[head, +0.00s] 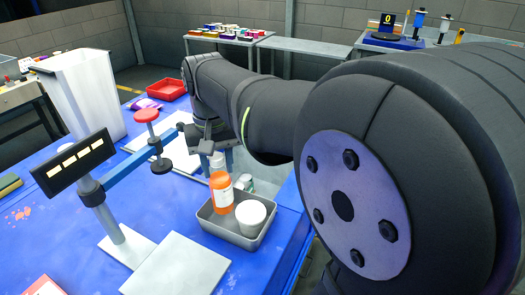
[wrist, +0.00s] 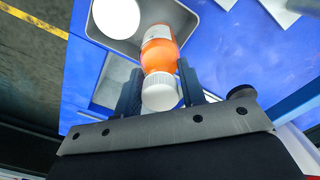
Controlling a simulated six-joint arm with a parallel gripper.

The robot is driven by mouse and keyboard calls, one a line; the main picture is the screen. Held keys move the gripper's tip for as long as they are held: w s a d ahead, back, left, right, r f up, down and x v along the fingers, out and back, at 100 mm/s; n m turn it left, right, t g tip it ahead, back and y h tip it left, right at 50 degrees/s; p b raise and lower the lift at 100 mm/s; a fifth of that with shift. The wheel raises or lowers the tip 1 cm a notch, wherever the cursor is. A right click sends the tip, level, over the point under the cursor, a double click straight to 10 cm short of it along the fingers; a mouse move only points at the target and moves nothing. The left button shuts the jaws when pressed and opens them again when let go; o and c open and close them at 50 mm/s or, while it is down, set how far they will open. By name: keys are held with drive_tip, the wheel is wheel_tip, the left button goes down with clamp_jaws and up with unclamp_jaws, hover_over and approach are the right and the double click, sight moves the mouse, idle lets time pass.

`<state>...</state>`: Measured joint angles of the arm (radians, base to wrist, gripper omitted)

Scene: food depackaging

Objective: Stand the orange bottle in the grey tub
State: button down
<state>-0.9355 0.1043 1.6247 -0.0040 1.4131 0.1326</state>
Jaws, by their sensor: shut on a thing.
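The orange bottle (head: 221,192) has a white cap and stands roughly upright at the left side of the grey tub (head: 224,231). Its lower end is at or just above the tub floor; I cannot tell if it touches. My gripper (head: 215,151) is above it, shut on the bottle near its cap. In the wrist view, the fingers (wrist: 160,78) lie on either side of the orange bottle (wrist: 158,52), and its far end lies over the grey tub (wrist: 186,22).
A white round jar (head: 251,214) is in the tub, beside the bottle. Behind the tub is a pale bin with white-lidded items (head: 245,181). A stand with a dark display (head: 73,164) and blue arm is left. A white bin (head: 84,95) and red tray (head: 167,89) stand farther back.

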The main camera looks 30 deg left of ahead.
sight(219, 177)
drive_tip(key=shift+f, duration=2.05)
drive_tip(key=c, duration=0.9)
unclamp_jaws()
wheel_tip(219, 177, up, 12)
drive_tip(key=shift+r, duration=0.15)
drive_tip(key=shift+f, duration=4.15)
